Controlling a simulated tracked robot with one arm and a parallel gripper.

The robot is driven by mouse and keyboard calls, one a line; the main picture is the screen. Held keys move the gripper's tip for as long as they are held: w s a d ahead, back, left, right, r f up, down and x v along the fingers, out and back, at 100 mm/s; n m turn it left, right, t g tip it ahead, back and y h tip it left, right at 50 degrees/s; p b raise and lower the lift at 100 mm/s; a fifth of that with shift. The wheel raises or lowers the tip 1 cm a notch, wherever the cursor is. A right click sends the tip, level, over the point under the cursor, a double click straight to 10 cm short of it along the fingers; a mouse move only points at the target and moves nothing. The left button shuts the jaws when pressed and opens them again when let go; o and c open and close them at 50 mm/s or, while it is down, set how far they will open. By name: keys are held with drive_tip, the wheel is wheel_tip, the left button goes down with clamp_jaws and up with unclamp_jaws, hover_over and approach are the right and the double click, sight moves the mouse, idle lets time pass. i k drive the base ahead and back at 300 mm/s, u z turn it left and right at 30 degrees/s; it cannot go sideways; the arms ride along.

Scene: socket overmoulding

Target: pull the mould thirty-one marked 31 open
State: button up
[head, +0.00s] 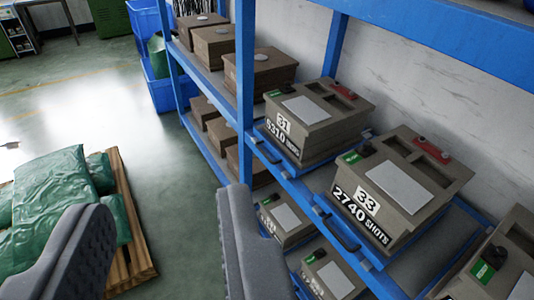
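The mould marked 31 (333,129) is a brown-grey block on a blue pull-out tray (303,168) on the upper shelf. Its front reads 31 and a shot count that looks like 5310. A red part, a green tag and a blank pale plate are on its top. A dark handle (268,153) shows at the tray's front edge, below the label. My gripper (168,208) is open and empty, its two grey fingers wide apart at the lower left. It is apart from the mould, in front of the rack and lower left of the handle.
Mould 33 (388,195) stands to the right on its own tray with a handle (336,233). A blue rack post (244,75) rises left of mould 31. Green sacks (62,180) lie on a wooden pallet (131,235) at left. Floor between pallet and rack is clear.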

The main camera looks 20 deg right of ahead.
sight(306, 128)
drive_tip(key=z, duration=0.05)
drive_tip(key=i, duration=1.7)
drive_tip(key=u, duration=0.05)
